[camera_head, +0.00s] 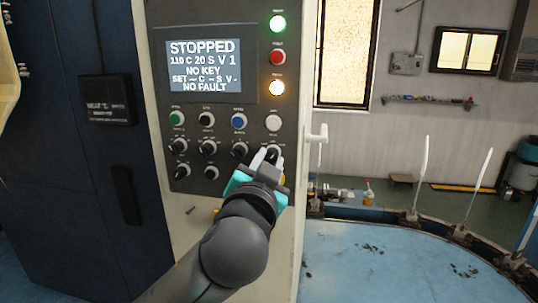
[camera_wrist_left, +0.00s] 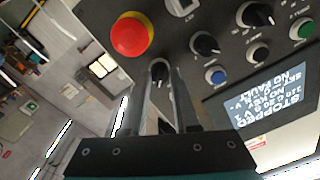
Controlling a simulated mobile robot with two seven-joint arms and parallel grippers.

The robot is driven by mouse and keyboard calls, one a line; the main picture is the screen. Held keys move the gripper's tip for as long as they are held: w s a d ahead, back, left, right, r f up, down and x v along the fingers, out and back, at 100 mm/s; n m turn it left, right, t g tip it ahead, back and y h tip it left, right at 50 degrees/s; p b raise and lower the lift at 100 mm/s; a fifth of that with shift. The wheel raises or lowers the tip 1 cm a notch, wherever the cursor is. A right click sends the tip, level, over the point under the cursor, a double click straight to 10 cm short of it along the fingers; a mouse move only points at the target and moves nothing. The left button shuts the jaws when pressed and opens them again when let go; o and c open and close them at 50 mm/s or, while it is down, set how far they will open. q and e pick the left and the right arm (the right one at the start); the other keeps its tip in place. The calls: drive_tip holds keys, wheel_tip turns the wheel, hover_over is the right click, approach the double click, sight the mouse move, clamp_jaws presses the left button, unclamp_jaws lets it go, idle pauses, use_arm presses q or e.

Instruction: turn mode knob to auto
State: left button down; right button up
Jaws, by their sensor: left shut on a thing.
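The control panel (camera_head: 215,100) carries several black selector knobs below its screen. My left gripper (camera_head: 268,156) is at the right end of the upper knob row. Its fingers close around a black knob there. In the left wrist view the knob (camera_wrist_left: 160,70) sits between the tips of the gripper (camera_wrist_left: 161,80). The knob's label is too small or hidden to read, so I cannot tell its setting. The screen (camera_head: 210,67) reads STOPPED, NO KEY and NO FAULT. My right gripper is not in view.
A red emergency stop button (camera_wrist_left: 132,36) on a yellow base stands close to the fingers. Green, black, blue and white buttons (camera_head: 273,123) are in the row above. A blue round table (camera_head: 390,255) lies right of the panel.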

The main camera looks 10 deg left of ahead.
use_arm(q)
drive_tip(key=shift+m, duration=0.3)
drive_tip(key=c, duration=0.7)
unclamp_jaws()
drive_tip(key=shift+o, duration=0.2)
